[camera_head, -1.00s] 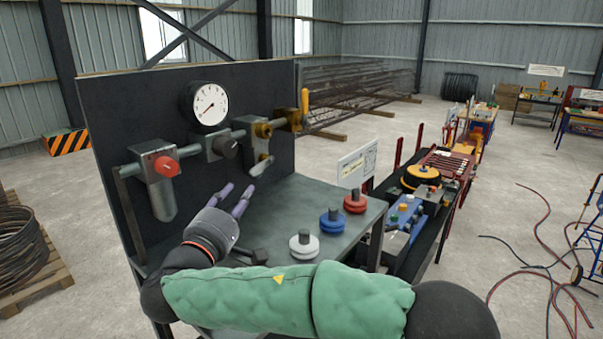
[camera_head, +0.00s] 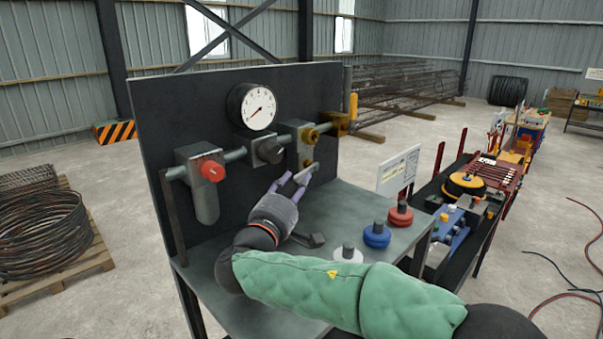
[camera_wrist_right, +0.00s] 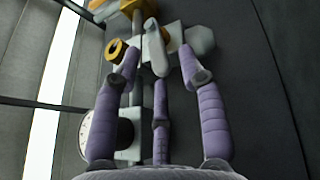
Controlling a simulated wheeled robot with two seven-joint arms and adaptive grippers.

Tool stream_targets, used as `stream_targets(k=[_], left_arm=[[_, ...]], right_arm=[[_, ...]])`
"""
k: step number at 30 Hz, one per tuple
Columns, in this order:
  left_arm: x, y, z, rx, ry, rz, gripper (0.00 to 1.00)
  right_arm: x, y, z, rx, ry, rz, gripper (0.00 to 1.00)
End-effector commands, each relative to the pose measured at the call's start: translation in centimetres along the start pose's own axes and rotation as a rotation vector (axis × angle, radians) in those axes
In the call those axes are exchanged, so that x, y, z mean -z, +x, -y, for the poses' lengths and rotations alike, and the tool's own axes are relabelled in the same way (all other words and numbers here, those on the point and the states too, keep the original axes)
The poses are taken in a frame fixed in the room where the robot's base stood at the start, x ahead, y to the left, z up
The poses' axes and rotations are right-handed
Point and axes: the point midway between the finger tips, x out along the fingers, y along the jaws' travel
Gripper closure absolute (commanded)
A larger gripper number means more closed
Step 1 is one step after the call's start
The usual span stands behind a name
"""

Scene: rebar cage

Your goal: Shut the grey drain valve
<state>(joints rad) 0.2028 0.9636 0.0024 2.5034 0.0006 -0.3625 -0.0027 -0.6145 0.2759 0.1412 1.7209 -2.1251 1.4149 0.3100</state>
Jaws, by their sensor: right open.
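The grey drain valve has a short grey lever (camera_head: 308,163) low on the valve block (camera_head: 306,138), under a brass knob, on the black upright panel. In the right wrist view the lever (camera_wrist_right: 157,50) hangs between the fingertips, its rounded end close to the middle finger. My right gripper (camera_head: 295,180) is just below and left of the lever in the head view, its purple fingers spread. In the right wrist view the gripper (camera_wrist_right: 160,75) is open and holds nothing. I cannot tell whether a finger touches the lever. My left gripper is not in view.
On the same pipe are a red knob (camera_head: 212,170), a dark knob (camera_head: 270,152) and a yellow-handled valve (camera_head: 352,107). A round gauge (camera_head: 252,107) sits above. White, blue (camera_head: 377,235) and red (camera_head: 400,214) discs stand on the bench (camera_head: 340,205), near my forearm.

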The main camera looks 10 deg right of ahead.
Motion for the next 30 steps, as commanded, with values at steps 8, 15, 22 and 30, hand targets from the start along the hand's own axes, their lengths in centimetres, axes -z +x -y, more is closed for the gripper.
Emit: stream_targets(k=[8,15,22,30], left_arm=[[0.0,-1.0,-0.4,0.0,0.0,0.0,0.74],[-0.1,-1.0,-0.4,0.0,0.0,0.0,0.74],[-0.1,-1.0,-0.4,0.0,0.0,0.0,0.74],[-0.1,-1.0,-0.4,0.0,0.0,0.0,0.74]], right_arm=[[0.0,2.9,0.0,0.0,0.0,0.0,0.59],[0.0,3.2,0.0,-0.001,0.0,-0.001,0.59],[0.0,3.2,0.0,-0.001,0.0,-0.001,0.93],[0.0,3.2,0.0,0.005,0.002,0.0,1.0]])
